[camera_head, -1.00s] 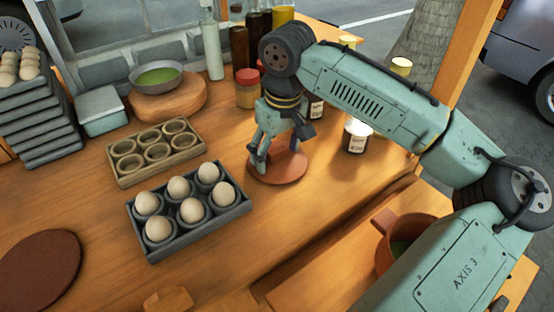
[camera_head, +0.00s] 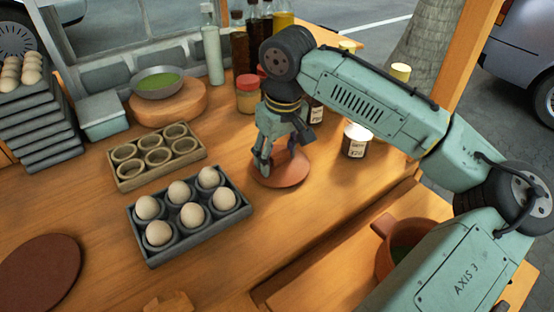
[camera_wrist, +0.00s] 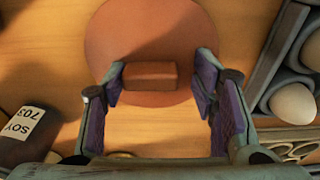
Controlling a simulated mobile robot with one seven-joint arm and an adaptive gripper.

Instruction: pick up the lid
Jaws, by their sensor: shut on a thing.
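The lid (camera_head: 289,177) is a round reddish-brown disc with a block-shaped handle. In the head view it is at or just above the wooden counter; I cannot tell whether it touches. The wrist view shows the lid (camera_wrist: 150,25) from above, with its handle (camera_wrist: 150,76) between my fingertips. My gripper (camera_head: 277,158) points down over the lid and is shut on its handle; the fingers (camera_wrist: 160,78) stand on either side of it. In the head view my gripper hides the handle and part of the lid.
A grey egg tray (camera_head: 152,250) and a wooden cup tray (camera_head: 118,178) stand left of the lid. Jars and bottles stand behind and to the right, including a soy jar (camera_head: 354,142). A clay pot (camera_head: 384,262) is at lower right. A brown disc (camera_head: 40,272) lies at lower left.

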